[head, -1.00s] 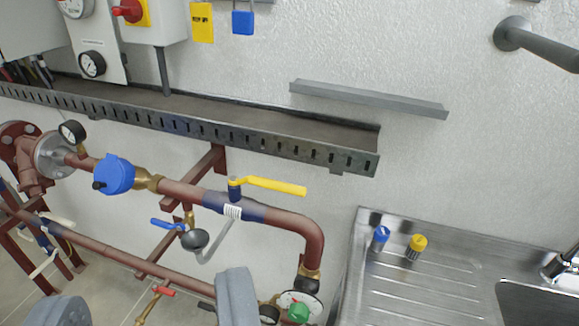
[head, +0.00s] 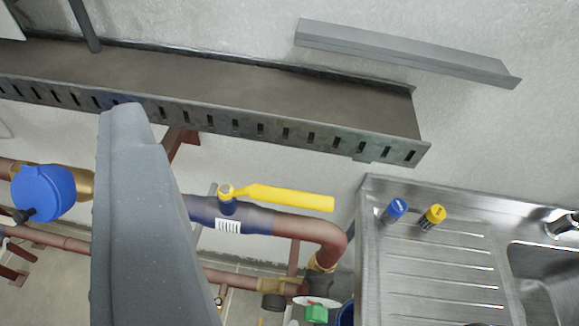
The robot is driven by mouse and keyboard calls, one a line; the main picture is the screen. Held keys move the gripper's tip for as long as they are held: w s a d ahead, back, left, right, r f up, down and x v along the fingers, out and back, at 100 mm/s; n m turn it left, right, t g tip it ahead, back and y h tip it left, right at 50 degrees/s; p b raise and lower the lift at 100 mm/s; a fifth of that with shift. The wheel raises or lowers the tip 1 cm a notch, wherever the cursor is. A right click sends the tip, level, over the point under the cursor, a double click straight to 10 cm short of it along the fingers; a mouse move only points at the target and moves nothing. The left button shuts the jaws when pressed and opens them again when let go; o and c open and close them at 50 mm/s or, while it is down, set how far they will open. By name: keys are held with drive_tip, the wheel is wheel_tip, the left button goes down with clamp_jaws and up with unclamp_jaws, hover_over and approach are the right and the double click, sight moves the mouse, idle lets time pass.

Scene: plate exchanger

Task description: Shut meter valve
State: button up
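The meter valve has a yellow lever (head: 285,197) on a dark blue stem, mounted on the red-brown pipe (head: 305,228). Its lever points right, roughly along the pipe. A blue round meter (head: 43,192) sits on the same pipe line at the left. One long grey part, seemingly a finger of my gripper (head: 138,215), rises from the bottom edge left of the valve. It covers the pipe between meter and valve, and its tip overlaps the tray's front edge in the picture. It appears apart from the lever. A second finger is not visible.
A slotted metal cable tray (head: 225,100) runs above the pipe. A grey ledge (head: 405,55) is on the wall. At right a steel sink (head: 385,265) holds a blue-capped (head: 395,211) and a yellow-capped (head: 432,217) piece. A green knob (head: 316,313) is below.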

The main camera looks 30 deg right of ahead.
drive_tip(key=shift+o, duration=1)
drive_tip(key=n+g+p, duration=1.1)
drive_tip(key=g+p, duration=0.4)
drive_tip(key=p, duration=0.7)
hover_over(298, 195)
wheel_tip(298, 195, down, 12)
wheel_tip(298, 195, down, 13)
drive_tip(key=shift+a+f+p, duration=0.1)
drive_tip(key=shift+p, duration=0.85)
clamp_jaws()
